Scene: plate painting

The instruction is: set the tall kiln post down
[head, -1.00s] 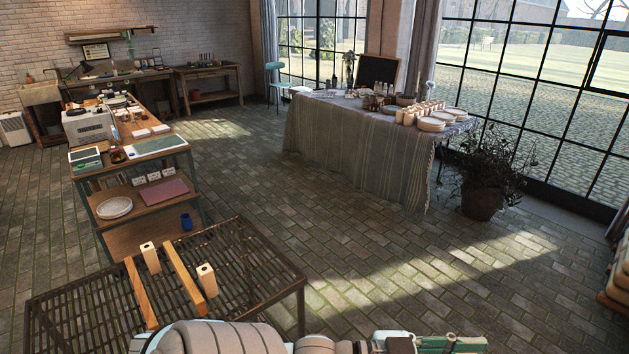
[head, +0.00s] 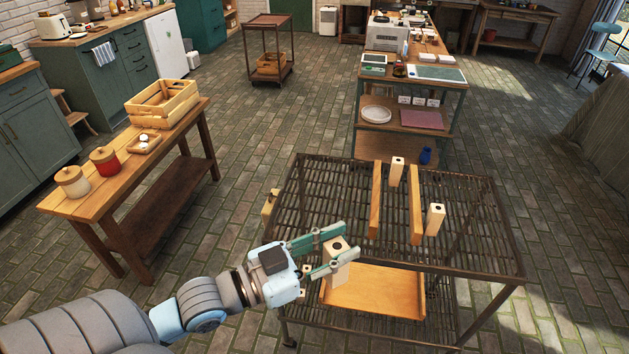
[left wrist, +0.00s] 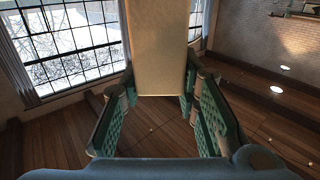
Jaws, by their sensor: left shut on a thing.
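My left gripper (head: 334,250) is shut on a cream kiln post (head: 338,272) with a dark hole in its top. The post hangs roughly upright at the near left edge of the slatted metal rack (head: 460,200); I cannot tell whether its foot touches anything. In the left wrist view the post (left wrist: 158,45) stands between the green fingers (left wrist: 160,95). Two similar posts, a far one (head: 397,171) and a near right one (head: 434,219), stand on the rack beside two wooden bars. My right gripper is not in view.
A wooden tray (head: 375,292) lies under the rack top. A pale block (head: 270,203) shows at the rack's left side. A wooden bench (head: 85,207) with jars and a crate (head: 163,101) stands at left. The rack's left half is mostly clear.

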